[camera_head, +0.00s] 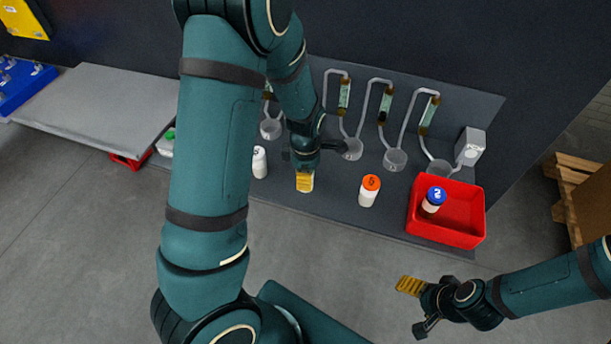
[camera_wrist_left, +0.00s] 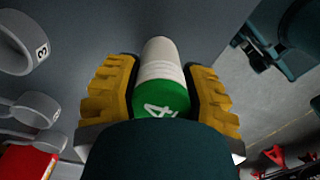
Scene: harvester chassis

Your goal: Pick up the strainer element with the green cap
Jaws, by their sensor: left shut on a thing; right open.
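The strainer element (camera_wrist_left: 160,75) with the green cap has a white ribbed body, and its cap carries a 4. In the left wrist view it lies between the two yellow fingers of my left gripper (camera_wrist_left: 160,95), which is shut on it. In the head view my left gripper (camera_head: 304,181) is over the bench, and the element is mostly hidden behind it. My right gripper (camera_head: 416,306) is open and empty, in front of the bench.
An orange-capped element (camera_head: 370,190) and a white one (camera_head: 259,162) stand on the bench. A red bin (camera_head: 464,208) holds a blue-capped element (camera_head: 434,200). A grey table (camera_head: 95,112) is at left.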

